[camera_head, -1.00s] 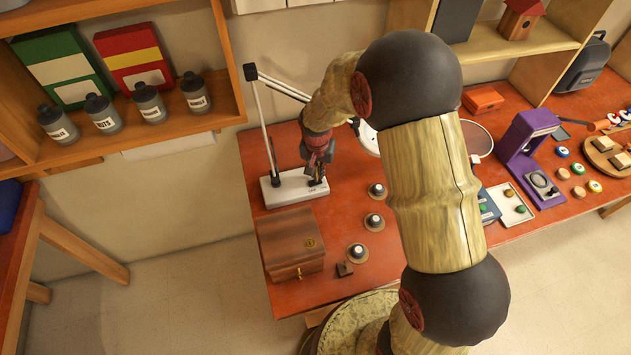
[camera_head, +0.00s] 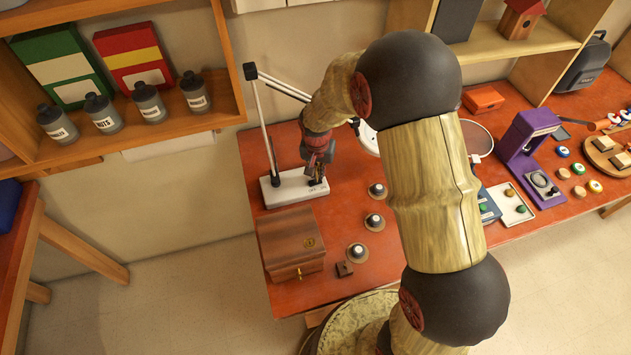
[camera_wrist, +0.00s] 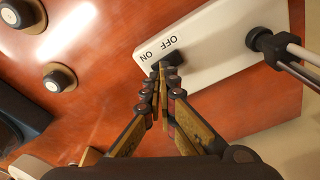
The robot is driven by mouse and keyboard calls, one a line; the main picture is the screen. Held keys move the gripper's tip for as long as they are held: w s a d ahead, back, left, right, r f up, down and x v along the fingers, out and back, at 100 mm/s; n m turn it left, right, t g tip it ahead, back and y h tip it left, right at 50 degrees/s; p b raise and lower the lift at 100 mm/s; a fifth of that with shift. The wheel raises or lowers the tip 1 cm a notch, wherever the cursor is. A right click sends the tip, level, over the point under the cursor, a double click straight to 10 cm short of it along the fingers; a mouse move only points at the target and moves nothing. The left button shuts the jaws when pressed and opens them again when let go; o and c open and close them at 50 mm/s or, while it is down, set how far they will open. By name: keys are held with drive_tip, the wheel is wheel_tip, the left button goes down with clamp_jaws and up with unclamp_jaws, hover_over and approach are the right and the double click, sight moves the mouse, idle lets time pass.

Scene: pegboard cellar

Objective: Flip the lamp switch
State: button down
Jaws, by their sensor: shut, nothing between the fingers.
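The desk lamp has a white rectangular base (camera_head: 289,190) on the red table, with a jointed arm (camera_head: 262,110) rising from its left part. In the wrist view the base (camera_wrist: 215,50) carries the printed words ON and OFF. A small dark switch (camera_wrist: 172,57) sits beside those words, near the base's edge. My gripper (camera_wrist: 163,68) is shut and empty, its fingertips at the switch and partly covering it. They look to be touching it, but I cannot tell for certain. In the head view my gripper (camera_head: 317,180) points down at the right end of the base.
A wooden box (camera_head: 290,243) stands in front of the lamp base. Several round knobs, one a dark-ringed knob (camera_head: 374,221), sit to the right. A shelf with grey bottles (camera_head: 148,102) is at the left. Bare table lies between base and knobs.

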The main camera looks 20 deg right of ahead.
drive_tip(key=shift+f+b, duration=0.65)
drive_tip(key=shift+f, duration=0.25)
idle(0.4)
drive_tip(key=shift+s, duration=0.1)
drive_tip(key=shift+r+p, duration=2.05)
drive_tip(key=shift+r, duration=1.5)
